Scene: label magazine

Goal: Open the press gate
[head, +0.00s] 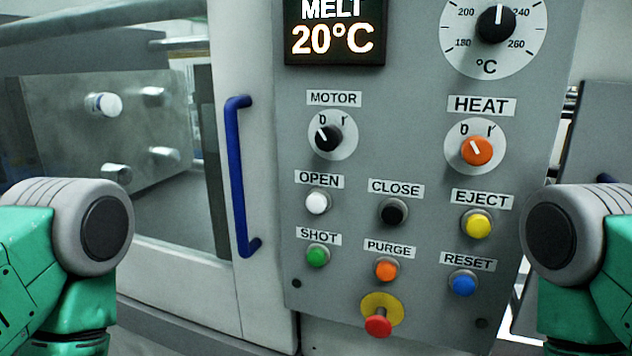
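The press gate (262,300) is a pale sliding door with a large window at the left of the head view. Its blue vertical handle (238,180) stands at the gate's right side, just left of the grey control panel. Behind the window a metal plate (60,140) with several round bars shows, and the gate appears shut. My green and grey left arm is at the lower left, in front of the window, and my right arm is at the right edge beside the panel. Both grippers are outside the view. Nothing touches the handle.
The control panel (420,210) carries a display (335,30) reading MELT 20°C, a temperature dial (496,24), MOTOR (328,138) and HEAT (476,151) knobs, and several coloured buttons. A red mushroom button (378,326) sticks out below. The space before the handle is clear.

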